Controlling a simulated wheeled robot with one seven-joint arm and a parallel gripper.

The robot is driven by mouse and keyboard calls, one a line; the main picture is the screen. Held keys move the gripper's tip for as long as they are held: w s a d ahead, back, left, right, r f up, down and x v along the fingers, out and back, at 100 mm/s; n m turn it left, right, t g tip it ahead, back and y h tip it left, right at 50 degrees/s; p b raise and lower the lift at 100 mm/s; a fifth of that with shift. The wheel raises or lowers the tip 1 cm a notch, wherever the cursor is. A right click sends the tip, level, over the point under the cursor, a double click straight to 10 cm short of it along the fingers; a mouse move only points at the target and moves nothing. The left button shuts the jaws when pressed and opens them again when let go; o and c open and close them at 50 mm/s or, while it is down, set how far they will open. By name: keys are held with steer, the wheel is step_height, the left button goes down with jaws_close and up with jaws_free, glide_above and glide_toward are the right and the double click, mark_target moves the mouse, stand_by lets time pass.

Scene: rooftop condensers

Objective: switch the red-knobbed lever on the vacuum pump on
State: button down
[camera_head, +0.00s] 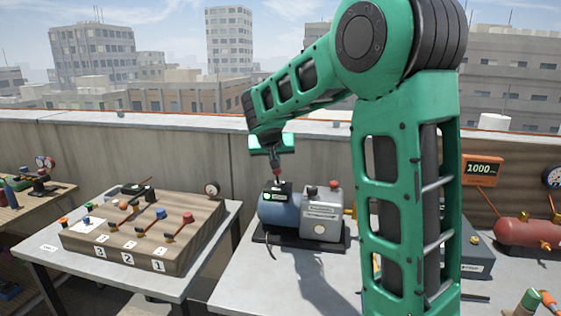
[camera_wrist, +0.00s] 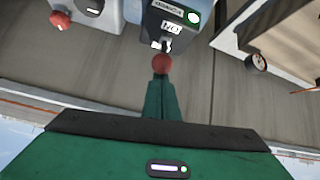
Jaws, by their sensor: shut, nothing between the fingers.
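The vacuum pump (camera_head: 280,209) stands on the right-hand table, with a blue body and a grey housing. On top of it sits a dark switch box (camera_head: 277,186), which also shows in the wrist view (camera_wrist: 170,18) with a green light and a white label whose letters look like ON upside down. The lever's red knob (camera_wrist: 162,64) projects from the box; its shaft is mostly hidden. My gripper (camera_head: 276,160) is over the box. In the wrist view its green fingers (camera_wrist: 161,88) are shut, with tips right at the knob. I cannot tell whether they touch it.
The grey housing carries another red knob (camera_head: 335,185). A wooden panel with several levers (camera_head: 140,232) stands on the left table. A red tank (camera_head: 525,232) and an orange 1000 display (camera_head: 481,170) are at the right. A parapet wall runs behind.

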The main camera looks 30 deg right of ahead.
steer(key=shift+s+a+f, duration=0.2)
steer(key=shift+s+a, duration=0.2)
steer(key=shift+s, duration=0.05)
steer(key=shift+s+a+f, duration=0.2)
steer(key=shift+f, duration=0.1)
steer(key=shift+a, duration=0.25)
steer(key=r+v, duration=0.1)
steer(key=v, duration=0.9)
steer(key=shift+d+r, duration=0.2)
steer(key=shift+d, duration=0.05)
steer(key=shift+d, duration=0.1)
